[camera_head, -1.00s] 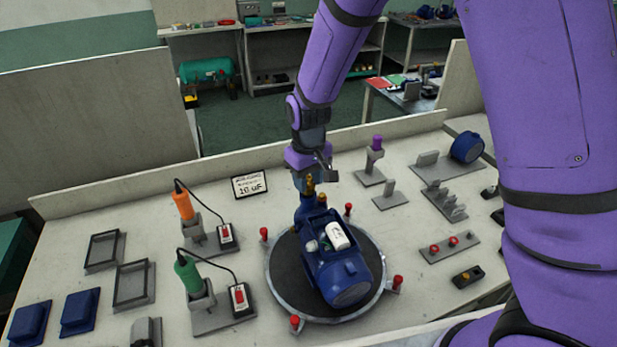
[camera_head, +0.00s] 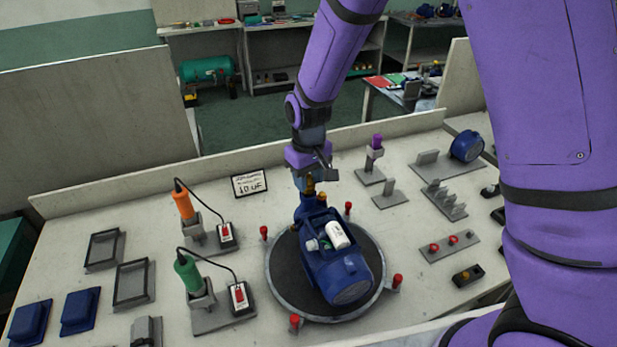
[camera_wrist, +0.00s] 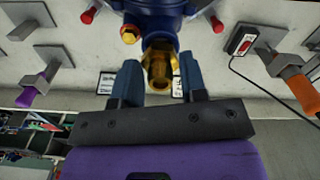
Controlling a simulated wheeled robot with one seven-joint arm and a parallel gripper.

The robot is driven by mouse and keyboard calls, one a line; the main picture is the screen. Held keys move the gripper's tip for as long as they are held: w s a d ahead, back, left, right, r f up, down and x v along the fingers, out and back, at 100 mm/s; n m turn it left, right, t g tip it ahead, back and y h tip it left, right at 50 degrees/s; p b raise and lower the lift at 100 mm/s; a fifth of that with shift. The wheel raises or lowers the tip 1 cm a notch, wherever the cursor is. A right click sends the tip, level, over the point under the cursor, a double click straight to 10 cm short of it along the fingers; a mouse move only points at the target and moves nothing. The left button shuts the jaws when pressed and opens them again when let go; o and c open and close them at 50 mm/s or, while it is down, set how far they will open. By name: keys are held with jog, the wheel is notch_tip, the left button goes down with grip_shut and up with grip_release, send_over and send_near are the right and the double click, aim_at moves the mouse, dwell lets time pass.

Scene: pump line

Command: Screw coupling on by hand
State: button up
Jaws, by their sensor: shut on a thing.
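The brass coupling (camera_wrist: 158,68) is between the blue fingers of my gripper (camera_wrist: 160,82) in the wrist view, right at the port of the blue pump (camera_wrist: 155,18). In the head view the coupling (camera_head: 310,185) shows just below my gripper (camera_head: 316,178). My gripper is shut on it. The blue pump (camera_head: 342,278) lies on the round dark turntable (camera_head: 283,277), its open box showing a white cylinder (camera_head: 338,235). A second brass fitting (camera_head: 321,198) sits on the pump beside the coupling. Whether the coupling's thread is engaged is hidden.
Red-capped posts (camera_head: 264,233) ring the turntable. An orange-handled tool (camera_head: 184,206) and a green-handled tool (camera_head: 187,273) stand in holders at left with cords. A purple-handled tool (camera_head: 377,142) stands at right. A "10 uF" card (camera_head: 249,184) lies behind.

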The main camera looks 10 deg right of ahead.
jog(key=shift+f, duration=0.2)
dwell(0.3)
jog(key=o, duration=1)
jog(key=shift+r, duration=3)
notch_tip(320, 180, up, 11)
jog(key=shift+f, duration=0.1)
